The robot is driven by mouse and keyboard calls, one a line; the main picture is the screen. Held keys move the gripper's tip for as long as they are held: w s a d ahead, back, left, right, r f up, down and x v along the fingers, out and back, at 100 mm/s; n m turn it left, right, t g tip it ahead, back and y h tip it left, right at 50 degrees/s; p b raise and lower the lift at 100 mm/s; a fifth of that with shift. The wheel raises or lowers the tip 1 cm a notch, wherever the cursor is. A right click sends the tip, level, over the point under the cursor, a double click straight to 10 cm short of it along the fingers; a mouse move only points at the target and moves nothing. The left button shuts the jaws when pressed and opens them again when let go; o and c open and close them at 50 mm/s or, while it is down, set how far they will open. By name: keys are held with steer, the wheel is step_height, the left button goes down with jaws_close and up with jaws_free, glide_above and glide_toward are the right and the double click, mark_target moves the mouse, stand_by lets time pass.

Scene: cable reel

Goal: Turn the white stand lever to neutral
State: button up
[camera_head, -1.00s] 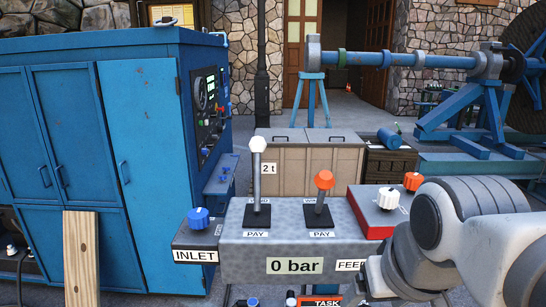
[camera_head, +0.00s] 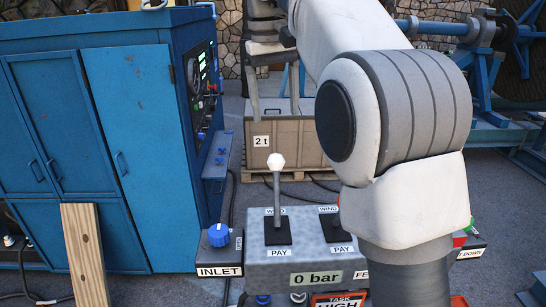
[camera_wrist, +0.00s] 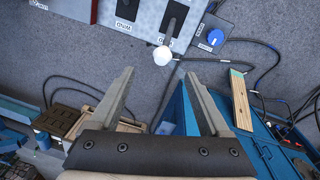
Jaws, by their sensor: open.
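The white lever has a white knob (camera_head: 276,161) on a grey rod rising from a black slot plate between the WIND and PAY labels. It looks near vertical; I cannot tell its exact tilt toward WIND or PAY. The knob also shows in the wrist view (camera_wrist: 162,57), just beyond and between my fingertips. My gripper (camera_wrist: 160,73) is open and empty, its two fingers spread wide. In the head view it hangs above and behind the knob, apart from it, partly hidden by my arm.
The grey control box (camera_head: 300,257) reads 0 bar. A blue INLET knob (camera_head: 219,235) sits left of the lever. My arm hides the orange lever and much of the box's right side. A blue cabinet (camera_head: 130,130) stands left; a 2 t crate (camera_head: 295,140) stands behind.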

mark_target(278, 174)
steer(key=f+b, duration=0.1)
steer(key=f, duration=0.4)
steer(key=w+f, duration=0.1)
steer(key=f, duration=0.5)
steer(key=f+b, duration=0.1)
steer(key=f, duration=0.5)
steer(key=shift+w+d+b, duration=0.15)
steer(key=shift+d+b, duration=0.15)
jaws_close()
